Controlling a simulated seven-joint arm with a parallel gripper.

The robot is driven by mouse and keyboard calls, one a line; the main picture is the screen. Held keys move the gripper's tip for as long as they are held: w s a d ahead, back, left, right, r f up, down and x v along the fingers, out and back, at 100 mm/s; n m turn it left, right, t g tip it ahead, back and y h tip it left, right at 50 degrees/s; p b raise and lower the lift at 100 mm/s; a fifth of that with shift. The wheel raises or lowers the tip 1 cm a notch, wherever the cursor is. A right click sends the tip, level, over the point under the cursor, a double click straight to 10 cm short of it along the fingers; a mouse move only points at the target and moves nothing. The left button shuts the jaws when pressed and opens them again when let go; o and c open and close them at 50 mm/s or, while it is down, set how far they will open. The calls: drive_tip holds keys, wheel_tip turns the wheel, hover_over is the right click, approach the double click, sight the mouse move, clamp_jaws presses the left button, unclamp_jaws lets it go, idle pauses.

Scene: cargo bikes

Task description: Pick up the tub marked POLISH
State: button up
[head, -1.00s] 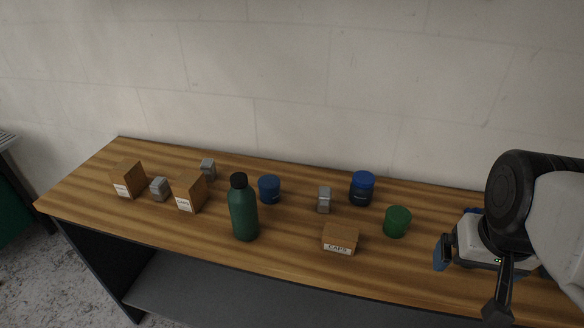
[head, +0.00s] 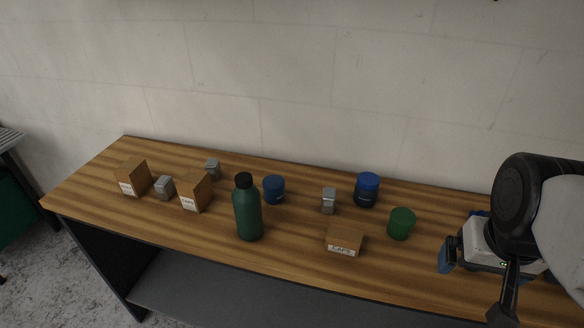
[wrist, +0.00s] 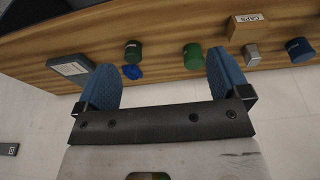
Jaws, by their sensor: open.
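No POLISH marking can be read on any tub. In the head view, a dark blue tub (head: 366,191) with a brighter blue lid has a label too small to read. A green tub (head: 401,224) is right of it, and a shorter blue tub (head: 273,190) is left of it, behind the bottle. The wrist view shows a green tub (wrist: 193,56), a darker green tub (wrist: 133,51) and a dark teal-blue tub (wrist: 299,50). My gripper (wrist: 165,80) is open and empty, apart from all tubs. In the head view it is at the table's right, right of the green tub.
A tall green bottle (head: 247,212) stands front centre. A CAPS box (head: 345,240) lies right of it. Grey blocks (head: 328,200) and cardboard boxes (head: 133,179) stand around. The wrist view shows a small blue object (wrist: 132,72) and a dark labelled box (wrist: 72,66). A wall is behind.

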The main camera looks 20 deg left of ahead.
drive_tip(key=shift+o, duration=0.3)
drive_tip(key=m+y, duration=1.2)
drive_tip(key=m, duration=0.3)
hover_over(281, 189)
drive_tip(key=s+d, duration=0.7)
drive_tip(key=d, duration=0.3)
wheel_tip(281, 189, down, 10)
drive_tip(key=r, duration=0.1)
drive_tip(key=w+a+f+m+t, duration=0.1)
drive_tip(key=a+f+m, duration=0.1)
drive_tip(key=w+a+f+m+t, duration=0.1)
drive_tip(key=w+f+m, duration=0.1)
drive_tip(key=w+a+f+m, duration=0.1)
drive_tip(key=a+f+m, duration=0.1)
drive_tip(key=shift+w+a+f+t, duration=0.15)
drive_tip(key=shift+w+a+t, duration=0.2)
drive_tip(key=shift+t, duration=0.05)
drive_tip(key=shift+w+a+f+m+t, duration=0.3)
drive_tip(key=shift+f+m, duration=0.2)
drive_tip(key=shift+m, duration=0.1)
drive_tip(key=shift+x, duration=1.25)
drive_tip(key=shift+a, duration=0.15)
